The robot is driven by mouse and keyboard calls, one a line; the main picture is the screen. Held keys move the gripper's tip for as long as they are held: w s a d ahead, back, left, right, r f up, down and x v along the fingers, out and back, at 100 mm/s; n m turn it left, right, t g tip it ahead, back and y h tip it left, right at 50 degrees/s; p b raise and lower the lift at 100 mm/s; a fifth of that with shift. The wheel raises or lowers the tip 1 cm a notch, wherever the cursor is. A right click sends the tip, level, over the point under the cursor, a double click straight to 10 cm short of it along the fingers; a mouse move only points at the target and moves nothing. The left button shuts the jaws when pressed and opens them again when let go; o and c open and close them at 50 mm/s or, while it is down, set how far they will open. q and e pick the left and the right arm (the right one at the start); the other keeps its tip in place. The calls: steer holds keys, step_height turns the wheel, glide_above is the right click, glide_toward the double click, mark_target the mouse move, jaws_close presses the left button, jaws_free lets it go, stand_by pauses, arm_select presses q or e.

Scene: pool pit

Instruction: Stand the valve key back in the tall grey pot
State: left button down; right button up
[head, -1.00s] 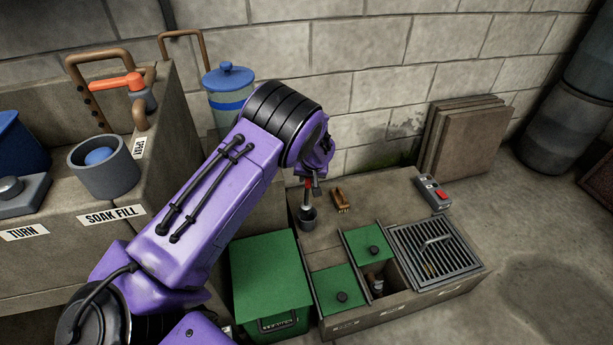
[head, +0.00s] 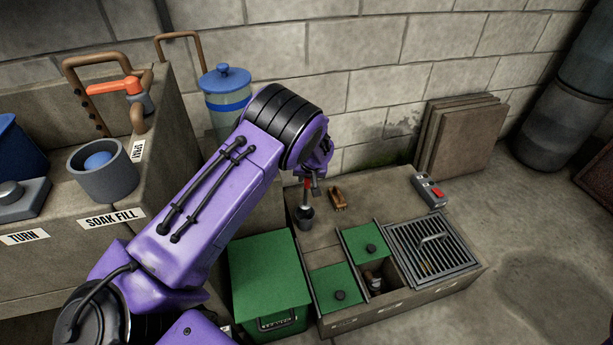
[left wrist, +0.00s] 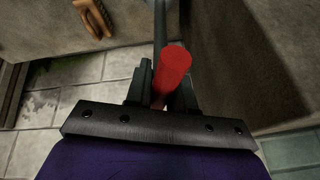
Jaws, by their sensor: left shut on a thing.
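The valve key has a red grip (head: 307,184) and a thin grey shaft. My left gripper (head: 313,188) is shut on the key near its red grip, low over the stone ledge. The left wrist view shows the red grip (left wrist: 172,68) between the fingers (left wrist: 160,97) and the grey shaft running away from them. The shaft's lower end meets the mouth of the dark grey pot (head: 305,218); how deep it sits is hard to tell. The key looks near upright. My right gripper is out of view.
A wooden brush (head: 338,199) lies right of the pot. A green bin (head: 268,283), green lids (head: 334,287), an open compartment and a metal grate (head: 433,250) are in front. A grey control box with a red button (head: 431,191) is farther right. The block wall is behind.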

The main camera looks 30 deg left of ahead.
mark_target(307, 193)
arm_select(q)
steer(key=shift+f, duration=0.1)
steer(key=shift+w+f+b, duration=0.1)
steer(key=shift+f+b, duration=0.75)
steer(key=shift+f, duration=0.9)
steer(key=shift+f+b, duration=0.8)
steer(key=shift+f, duration=0.55)
steer(key=shift+f+b, duration=0.75)
steer(key=shift+f, duration=0.3)
steer(key=c, duration=0.9)
jaws_free()
steer(key=shift+r, duration=0.15)
